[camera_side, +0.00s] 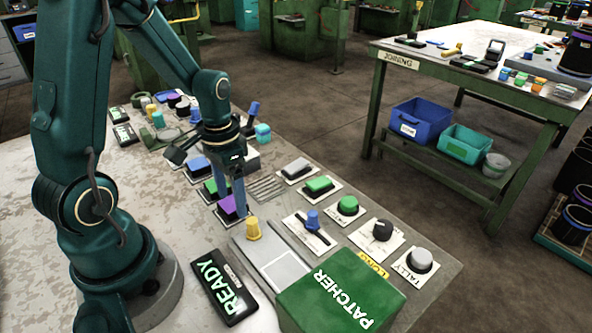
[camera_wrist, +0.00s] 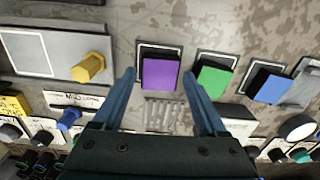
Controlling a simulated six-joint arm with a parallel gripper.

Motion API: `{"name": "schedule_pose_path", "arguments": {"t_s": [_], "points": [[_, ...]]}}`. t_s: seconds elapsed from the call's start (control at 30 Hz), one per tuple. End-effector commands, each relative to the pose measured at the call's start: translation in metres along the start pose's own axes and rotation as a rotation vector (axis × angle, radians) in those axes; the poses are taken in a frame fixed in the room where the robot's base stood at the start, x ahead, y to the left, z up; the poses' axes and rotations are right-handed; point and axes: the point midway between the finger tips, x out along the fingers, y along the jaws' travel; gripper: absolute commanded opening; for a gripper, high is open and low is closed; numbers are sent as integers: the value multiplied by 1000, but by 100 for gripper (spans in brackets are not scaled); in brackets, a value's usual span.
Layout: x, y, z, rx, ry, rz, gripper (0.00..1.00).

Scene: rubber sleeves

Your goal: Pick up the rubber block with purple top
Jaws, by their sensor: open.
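The rubber block with the purple top (camera_wrist: 160,75) sits on a dark base in a white-edged plate. It also shows in the side view (camera_side: 228,208), partly hidden behind my fingers. My gripper (camera_wrist: 158,76) is open and empty, pointing down at this block. In the wrist view, one blue fingertip appears at each side of the purple top, the right one between it and the green block. In the side view my gripper (camera_side: 232,198) has its fingertips right at the purple block; I cannot tell whether they touch it.
A green-topped block (camera_wrist: 213,80) and a blue-topped block (camera_wrist: 268,88) stand in the same row to the right. A yellow knob (camera_wrist: 88,68) stands to the left. A ribbed grey patch (camera_side: 265,187) and the large green PATCHER box (camera_side: 340,295) are also on the bench.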

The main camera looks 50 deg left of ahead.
Motion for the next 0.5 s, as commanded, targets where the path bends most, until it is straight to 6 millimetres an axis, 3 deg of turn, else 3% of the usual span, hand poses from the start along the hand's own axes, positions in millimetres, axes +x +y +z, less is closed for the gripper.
{"name": "schedule_pose_path", "arguments": {"t_s": [0.37, 0.4, 0.5], "points": [[9, 0, 0, 0, 1, 0, 75], [8, 0, 0, 0, 1, 0, 71], [8, 0, 0, 0, 1, 0, 33]]}}
